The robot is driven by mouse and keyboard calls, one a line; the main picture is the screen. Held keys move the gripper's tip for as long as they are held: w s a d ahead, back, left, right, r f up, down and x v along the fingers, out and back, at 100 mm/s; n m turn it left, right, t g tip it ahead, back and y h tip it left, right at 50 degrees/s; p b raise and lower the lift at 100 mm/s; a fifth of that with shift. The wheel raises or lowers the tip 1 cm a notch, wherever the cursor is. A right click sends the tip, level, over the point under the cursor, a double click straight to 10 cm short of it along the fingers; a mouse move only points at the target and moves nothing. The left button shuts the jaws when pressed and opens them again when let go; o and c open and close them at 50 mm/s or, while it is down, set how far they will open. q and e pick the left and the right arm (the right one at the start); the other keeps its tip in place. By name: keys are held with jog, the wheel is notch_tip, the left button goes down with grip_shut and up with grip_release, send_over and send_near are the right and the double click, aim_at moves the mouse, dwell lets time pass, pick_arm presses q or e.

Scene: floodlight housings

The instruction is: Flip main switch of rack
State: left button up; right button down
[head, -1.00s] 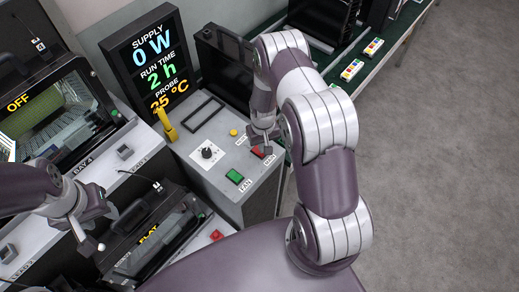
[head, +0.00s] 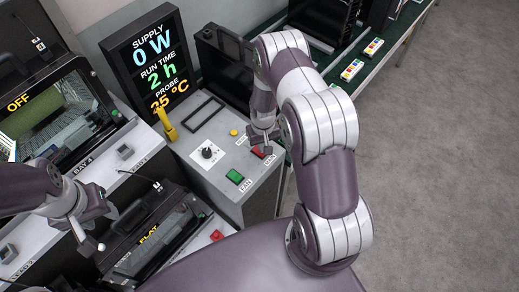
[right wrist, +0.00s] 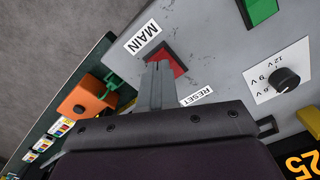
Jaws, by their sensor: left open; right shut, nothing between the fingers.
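The main switch is a red rocker (head: 257,152) on the grey top of the rack's control box, beside a label reading MAIN. In the right wrist view the red switch (right wrist: 172,58) sits beside the MAIN label (right wrist: 143,37), partly hidden behind my fingers. My right gripper (head: 264,147) is shut and empty, with its tips (right wrist: 158,66) over the switch; I cannot tell whether they touch it. My left gripper (head: 92,232) is open and empty over the bays at the lower left. The display (head: 150,60) reads SUPPLY 0 W, RUN TIME 2 h, PROBE 25 °C.
A green FAN switch (head: 235,176), a black dial (head: 207,152) and a yellow button (head: 234,132) share the box top. A yellow post (head: 165,125) stands at its left edge. An orange block (right wrist: 82,98) shows near my right gripper. Open floor lies to the right.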

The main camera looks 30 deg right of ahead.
jog(key=shift+f+b, duration=0.75)
jog(key=shift+f, duration=0.15)
dwell(0.3)
jog(key=shift+r, duration=0.1)
notch_tip(320, 180, up, 7)
jog(key=p, duration=0.5)
